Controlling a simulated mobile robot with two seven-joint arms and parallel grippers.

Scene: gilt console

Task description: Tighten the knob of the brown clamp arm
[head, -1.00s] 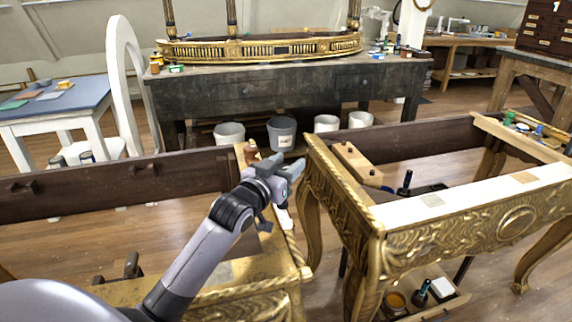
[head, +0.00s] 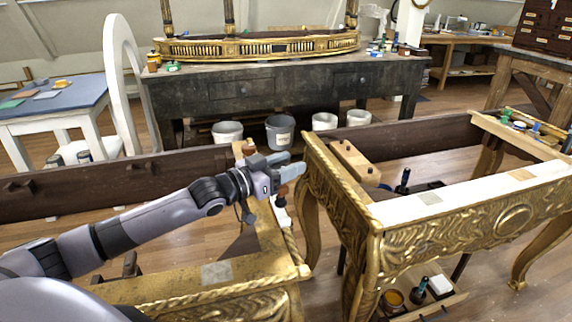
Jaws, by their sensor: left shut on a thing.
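My left gripper (head: 290,170) is at the inner end of the left gilt console frame (head: 215,272), close to the gap before the right console. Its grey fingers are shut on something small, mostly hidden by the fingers. A small brown piece, which looks like a knob (head: 283,189), shows just under the fingertips. The clamp arm itself cannot be made out clearly behind my gripper. A brown turned piece (head: 249,147) stands on the frame rail just behind my wrist. My right gripper is out of view.
A lower shelf holds a jar (head: 392,300).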

